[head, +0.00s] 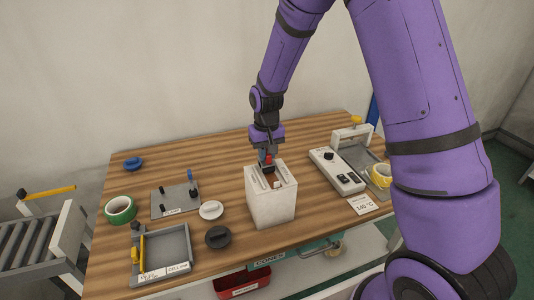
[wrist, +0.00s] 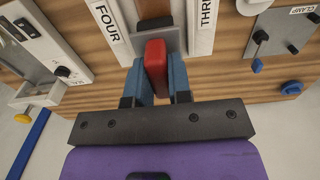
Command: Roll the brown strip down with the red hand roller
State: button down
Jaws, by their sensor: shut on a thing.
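My gripper (head: 267,160) is shut on the red hand roller (wrist: 155,62). Its red handle is between the two blue fingers in the wrist view. The roller's red part also shows in the head view (head: 268,158), above the pale grey block (head: 270,210). A dark part lies below the handle, at the block's top; whether the roller touches the block I cannot tell. In the wrist view the block's slotted top carries labels FOUR and THREE. A small brown patch shows on the block's top in the head view; I cannot tell if it is the brown strip.
Left are a clamp plate (head: 174,201), green tape (head: 120,209), a grey tray (head: 170,252) and two round discs. Bare wood lies behind the block.

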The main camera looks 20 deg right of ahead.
aim_at(270, 166)
jog(key=shift+s, duration=1.65)
jog(key=shift+w, duration=1.65)
jog(key=shift+s, duration=0.25)
jog(key=shift+s+f, duration=0.1)
jog(key=shift+s, duration=1.35)
